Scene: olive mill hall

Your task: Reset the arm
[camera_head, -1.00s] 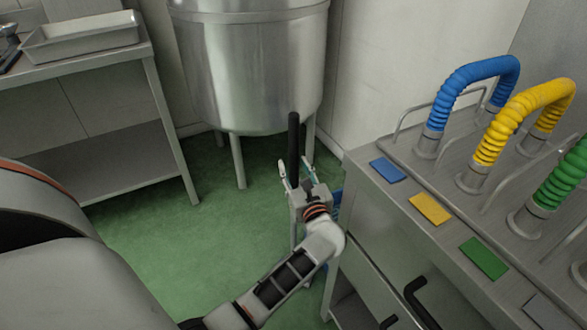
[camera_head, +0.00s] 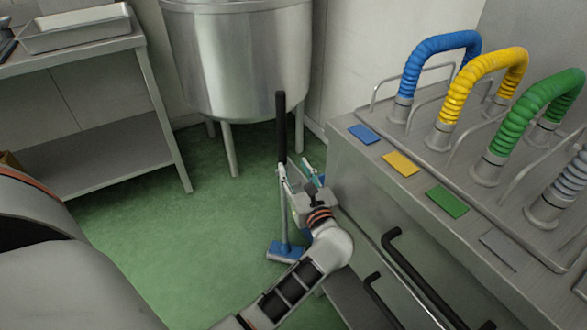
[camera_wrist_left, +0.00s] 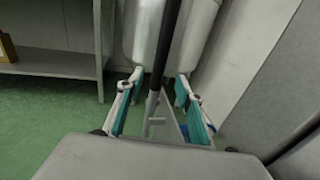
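My left gripper (camera_head: 297,170) is in the middle of the head view, and its arm comes up from the bottom edge. Its two fingers with teal pads are spread apart, with nothing held between them. In the left wrist view the open gripper (camera_wrist_left: 160,78) has a dark pole in line between its fingers, apparently beyond them. That pole is the black handle (camera_head: 281,125) of an upright floor tool with a blue head (camera_head: 285,251) on the floor. I cannot tell whether a finger touches the pole. My right gripper is in neither view.
A steel cabinet with black handles (camera_head: 391,241) stands close on the right, carrying blue, yellow (camera_head: 490,70), green and grey hoses. A steel tank (camera_head: 240,60) stands behind the pole. A steel table (camera_head: 90,48) with a tray is at left. Green floor (camera_head: 150,235) is open between.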

